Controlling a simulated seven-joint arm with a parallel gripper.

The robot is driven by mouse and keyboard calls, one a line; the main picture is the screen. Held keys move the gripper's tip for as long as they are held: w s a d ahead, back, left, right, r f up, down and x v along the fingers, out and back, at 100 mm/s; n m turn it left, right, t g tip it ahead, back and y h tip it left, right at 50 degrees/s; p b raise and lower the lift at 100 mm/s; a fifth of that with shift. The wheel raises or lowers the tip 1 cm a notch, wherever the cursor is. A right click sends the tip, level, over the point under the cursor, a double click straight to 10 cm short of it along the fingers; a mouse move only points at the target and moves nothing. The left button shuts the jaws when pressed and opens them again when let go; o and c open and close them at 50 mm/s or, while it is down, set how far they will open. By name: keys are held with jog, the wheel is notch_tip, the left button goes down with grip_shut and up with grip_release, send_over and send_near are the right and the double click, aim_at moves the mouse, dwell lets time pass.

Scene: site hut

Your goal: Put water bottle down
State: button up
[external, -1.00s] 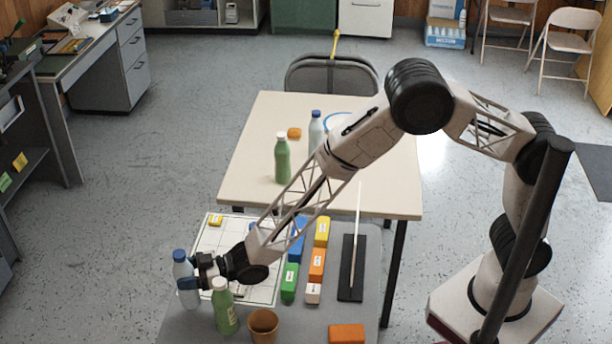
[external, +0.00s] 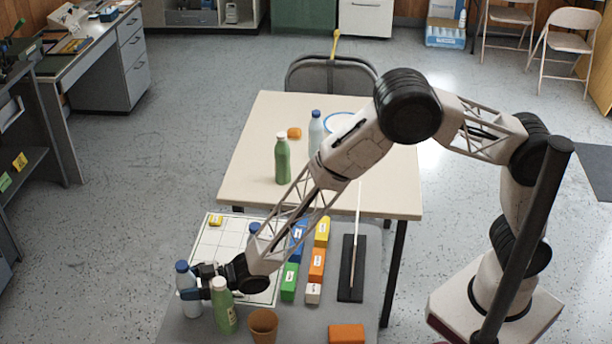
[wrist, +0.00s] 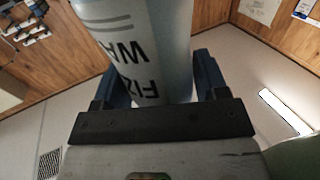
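The water bottle (external: 188,291), pale with a blue cap, stands upright at the left front of the grey table. My gripper (external: 198,284) is shut around its body. In the wrist view the bottle (wrist: 140,40), with upside-down "WA" lettering on its label, sits between the two blue fingers of my gripper (wrist: 160,80). I cannot tell whether its base touches the tabletop; the base is not in the wrist view.
A green bottle (external: 223,308) stands close right of my gripper, with a brown cup (external: 263,325) beside it. A white grid sheet (external: 213,238), coloured blocks (external: 289,282) and a black stand (external: 350,268) lie behind. A cream table (external: 250,180) holds more bottles.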

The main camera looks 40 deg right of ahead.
jog(key=shift+r, duration=0.15)
jog(key=shift+d, duration=0.15)
jog(key=v, duration=1.1)
jog(key=shift+s+d, duration=0.2)
jog(key=shift+d, duration=0.15)
dwell(0.8)
